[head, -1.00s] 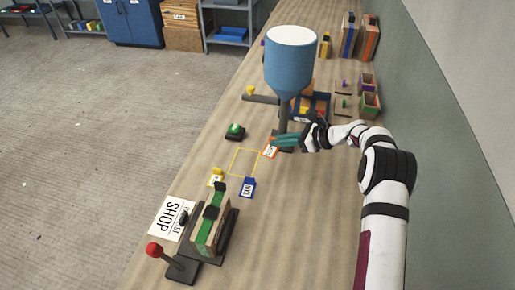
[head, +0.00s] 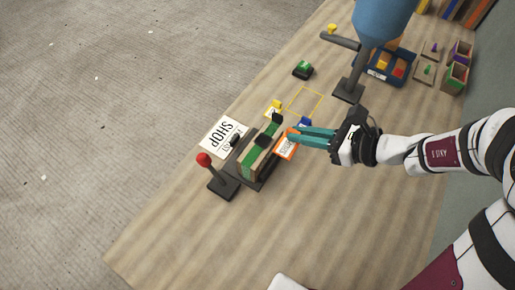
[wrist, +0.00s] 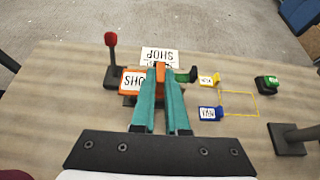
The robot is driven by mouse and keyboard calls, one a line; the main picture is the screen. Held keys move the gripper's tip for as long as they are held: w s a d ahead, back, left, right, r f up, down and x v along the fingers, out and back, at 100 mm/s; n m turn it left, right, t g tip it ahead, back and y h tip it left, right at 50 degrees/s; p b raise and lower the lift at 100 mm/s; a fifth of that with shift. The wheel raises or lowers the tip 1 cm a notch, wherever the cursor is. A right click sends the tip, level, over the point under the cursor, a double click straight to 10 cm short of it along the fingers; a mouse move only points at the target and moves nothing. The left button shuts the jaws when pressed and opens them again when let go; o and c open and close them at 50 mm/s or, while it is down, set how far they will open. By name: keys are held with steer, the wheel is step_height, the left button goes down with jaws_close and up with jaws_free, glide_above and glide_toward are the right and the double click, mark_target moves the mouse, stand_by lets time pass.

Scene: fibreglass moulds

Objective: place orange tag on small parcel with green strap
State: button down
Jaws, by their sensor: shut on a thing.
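My gripper (head: 300,134) is shut on the orange tag (head: 287,147), a small orange-edged card with printed letters. The tag also shows in the wrist view (wrist: 133,82), at the teal fingertips. The small parcel with green strap (head: 259,150) stands on a dark base; it is a tan box with a green strap and a dark block on top. The tag is beside the parcel's right side in the head view; I cannot tell whether they touch. In the wrist view the fingers and tag hide most of the parcel.
A yellow tag (head: 275,107) and a blue tag (head: 305,122) lie by a yellow outlined square (head: 320,97). A green button (head: 303,68) and the blue hopper (head: 383,18) are farther back. The front table is clear.

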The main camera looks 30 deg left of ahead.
glide_above(263, 153)
step_height(263, 153, down, 5)
steer(key=shift+d, duration=0.1)
step_height(263, 153, down, 3)
steer(key=shift+f, duration=0.5)
steer(key=shift+f, duration=0.15)
steer(key=c, duration=0.9)
jaws_free()
